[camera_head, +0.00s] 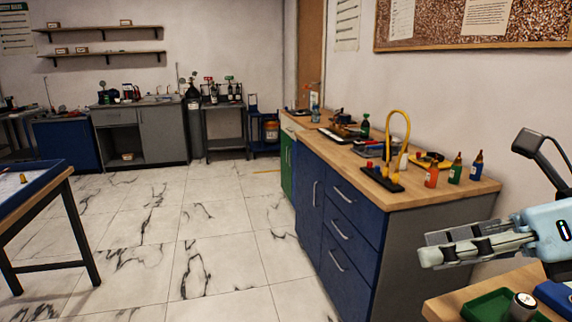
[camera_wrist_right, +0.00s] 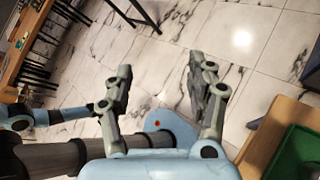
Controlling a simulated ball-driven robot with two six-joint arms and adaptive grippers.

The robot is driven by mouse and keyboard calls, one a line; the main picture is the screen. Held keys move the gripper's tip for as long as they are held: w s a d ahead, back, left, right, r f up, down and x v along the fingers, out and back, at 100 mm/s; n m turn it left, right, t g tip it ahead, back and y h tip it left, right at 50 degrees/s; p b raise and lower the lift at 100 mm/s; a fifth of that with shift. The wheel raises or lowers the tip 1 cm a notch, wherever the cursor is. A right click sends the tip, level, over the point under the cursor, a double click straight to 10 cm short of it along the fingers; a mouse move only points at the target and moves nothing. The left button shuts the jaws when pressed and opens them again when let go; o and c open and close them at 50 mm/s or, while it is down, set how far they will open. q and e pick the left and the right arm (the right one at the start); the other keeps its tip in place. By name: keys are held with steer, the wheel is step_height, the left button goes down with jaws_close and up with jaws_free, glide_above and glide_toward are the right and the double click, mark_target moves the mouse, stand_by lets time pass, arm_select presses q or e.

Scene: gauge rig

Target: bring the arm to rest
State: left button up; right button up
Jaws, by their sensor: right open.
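My right gripper (camera_head: 426,248) reaches in from the right edge in the head view, beside the end of the blue-drawered workbench (camera_head: 345,215). Its fingers point left and hold nothing.
A small wooden-topped table with a green tray (camera_head: 488,308) and a grey-capped round object (camera_head: 523,305) is below the right gripper. A blue-rimmed table (camera_head: 30,195) is at left. Floor between is clear.

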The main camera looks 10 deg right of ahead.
steer(key=w+d+r+m+t+h, duration=0.35)
steer(key=m+t, duration=0.25)
steer(key=m, duration=0.4)
steer(key=w+d+r+m+t+h, duration=0.2)
steer(key=d+r+m+t+h, duration=0.15)
steer(key=m+t, duration=0.4)
steer(key=s+d+f+m+g+h, duration=0.3)
steer(key=d+f+m+g+h, duration=0.4)
steer(key=m, duration=0.8)
steer(key=s+a+f+m+g+y, duration=0.3)
steer(key=s+a+f+m+g, duration=0.65)
steer(key=s+f, duration=0.65)
step_height(320, 180, down, 30)
steer(key=s+d+n+g+b, duration=0.1)
steer(key=s+n+g+b, duration=0.1)
steer(key=b, duration=0.1)
steer(key=s+d+f+g+b, duration=0.1)
steer(key=s+f+b, duration=0.1)
steer(key=s+f, duration=1.5)
steer(key=shift+s+d+f+m+b, duration=0.25)
steer(key=shift+s+m+b, duration=0.1)
steer(key=shift+s, duration=0.1)
